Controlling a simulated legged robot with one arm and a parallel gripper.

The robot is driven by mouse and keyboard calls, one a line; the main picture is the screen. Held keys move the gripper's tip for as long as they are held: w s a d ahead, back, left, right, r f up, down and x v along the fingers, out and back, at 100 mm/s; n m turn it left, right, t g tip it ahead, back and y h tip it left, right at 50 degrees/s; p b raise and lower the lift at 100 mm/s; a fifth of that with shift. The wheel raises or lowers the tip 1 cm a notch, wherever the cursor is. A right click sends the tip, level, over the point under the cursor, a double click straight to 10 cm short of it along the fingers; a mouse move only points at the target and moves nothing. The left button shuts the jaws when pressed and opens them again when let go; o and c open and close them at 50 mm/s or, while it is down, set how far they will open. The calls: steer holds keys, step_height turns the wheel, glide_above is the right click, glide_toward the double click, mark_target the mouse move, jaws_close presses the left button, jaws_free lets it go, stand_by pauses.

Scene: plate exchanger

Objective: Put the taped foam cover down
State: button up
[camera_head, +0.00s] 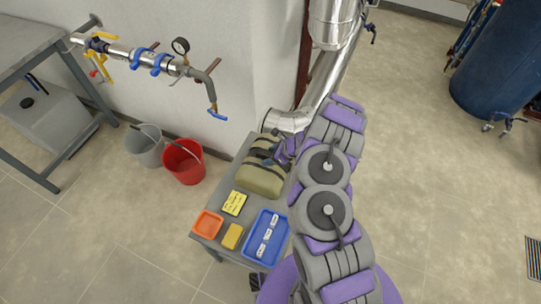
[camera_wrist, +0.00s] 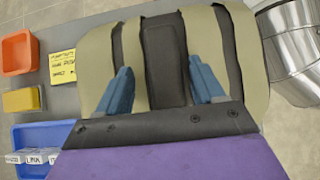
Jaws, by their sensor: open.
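The foam cover (camera_head: 262,178) is an olive-khaki block with dark tape bands. It lies on a small grey table (camera_head: 217,241), towards its back end by the silver pipe. In the wrist view the cover (camera_wrist: 98,52) fills the middle, with dark bands running along it and a dark raised strip (camera_wrist: 165,60) at its centre. My gripper (camera_wrist: 163,85) is open above the cover, its two blue fingers on either side of the dark strip. I cannot tell whether the fingertips touch the cover.
On the table's front half are a yellow note (camera_head: 234,203), an orange bin (camera_head: 207,224), a yellow block (camera_head: 232,237) and a blue tray (camera_head: 265,238) with labelled pieces. A red bucket (camera_head: 184,161) and a grey bucket (camera_head: 145,146) stand left. Silver pipe (camera_head: 322,90) rises behind.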

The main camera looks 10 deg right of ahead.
steer(key=shift+d+r, duration=0.2)
steer(key=shift+d, duration=0.1)
steer(key=p+v, duration=0.3)
steer(key=v, duration=0.9)
steer(key=s+a+r+n+g+y, duration=0.1)
steer(key=s+a+r+n, duration=0.35)
steer(key=r, duration=0.45)
steer(key=s+a+r+n+g, duration=0.25)
steer(key=a+r+n, duration=0.3)
steer(key=r, duration=0.35)
steer(key=s+a+r+n+g+y, duration=0.1)
steer(key=s+a+r+n, duration=0.3)
steer(key=a+r, duration=0.3)
steer(key=s+d+r+n+g+h, duration=0.1)
steer(key=s+r+n+h, duration=0.2)
steer(key=s, duration=0.4)
steer(key=s+d+r+n+g+h, duration=0.1)
steer(key=s+d+r+n, duration=0.1)
steer(key=s+r+n, duration=0.4)
steer(key=s+d+h, duration=0.2)
steer(key=s+d, duration=0.3)
steer(key=s, duration=0.2)
steer(key=s+d+r+n+h, duration=0.1)
steer(key=s+d, duration=0.3)
steer(key=s, duration=0.4)
steer(key=shift+s+d+r+n+h, duration=0.3)
steer(key=shift+d+r+h, duration=0.1)
steer(key=shift+h, duration=0.5)
